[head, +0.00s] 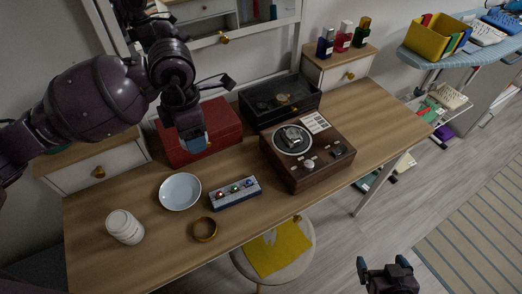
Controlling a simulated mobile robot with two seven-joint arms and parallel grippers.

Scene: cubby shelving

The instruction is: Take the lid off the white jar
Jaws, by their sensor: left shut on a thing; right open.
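The white jar (125,230) stands upright near the left front of the wooden table. Its top is white too, and I cannot tell at this size whether a lid sits on it. My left gripper (192,143) hangs in front of the red box, above and to the right of the jar, well apart from it. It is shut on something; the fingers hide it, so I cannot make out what. My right gripper (383,264) is open and empty, low at the bottom right, off the table's front side.
A pale bowl (180,191), a brass-coloured ring (204,229) and a small box with coloured knobs (235,193) lie right of the jar. Behind are a red box (213,133), a black case (280,101) and a wooden device (307,155). A stool (300,262) stands in front.

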